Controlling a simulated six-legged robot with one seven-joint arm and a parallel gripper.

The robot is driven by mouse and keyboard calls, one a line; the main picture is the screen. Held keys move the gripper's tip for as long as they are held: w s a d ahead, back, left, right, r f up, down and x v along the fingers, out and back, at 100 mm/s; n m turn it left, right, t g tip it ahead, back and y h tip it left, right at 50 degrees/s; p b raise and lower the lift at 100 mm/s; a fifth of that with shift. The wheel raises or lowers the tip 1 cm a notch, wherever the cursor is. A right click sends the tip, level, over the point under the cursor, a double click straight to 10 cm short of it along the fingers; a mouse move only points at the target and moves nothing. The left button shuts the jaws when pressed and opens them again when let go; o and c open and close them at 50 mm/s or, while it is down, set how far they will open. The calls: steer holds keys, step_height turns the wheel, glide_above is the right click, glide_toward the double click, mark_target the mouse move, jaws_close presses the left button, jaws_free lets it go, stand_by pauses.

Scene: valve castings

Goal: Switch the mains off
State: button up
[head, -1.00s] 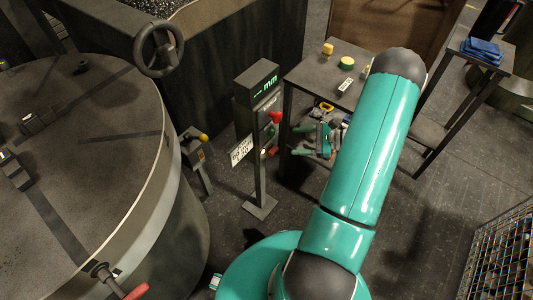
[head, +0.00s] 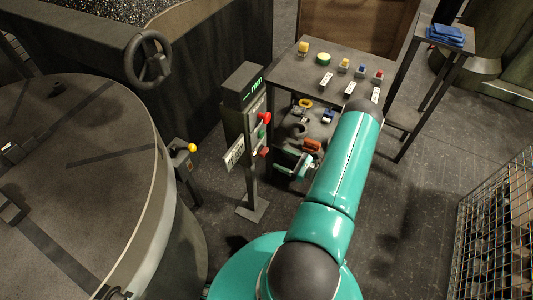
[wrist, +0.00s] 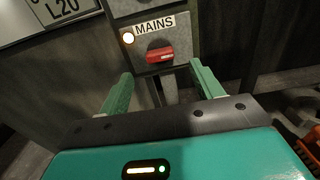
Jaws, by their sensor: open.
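The mains switch is a red handle (wrist: 159,54) lying roughly crosswise on a grey box under a white MAINS label (wrist: 154,26). A lit whitish lamp (wrist: 128,38) is at the label's left end. In the head view the red handle (head: 264,152) is low on the pedestal's right side. My gripper (wrist: 161,69) is open and empty, its two green fingers pointing at the box, one to each side below the handle. A gap to the handle seems to remain; contact cannot be told. In the head view my gripper (head: 288,160) is just right of the pedestal, partly behind my arm.
The pedestal (head: 243,170) has a display, a red button (head: 264,118) and a green one (head: 262,132). A table (head: 290,68) with small items stands behind, with loose parts below it. A large round vessel (head: 75,180) is left, a wire cage (head: 500,225) right.

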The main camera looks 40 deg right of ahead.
mark_target(263, 151)
steer(key=x, duration=0.7)
steer(key=shift+w, duration=0.15)
steer(key=c, duration=1)
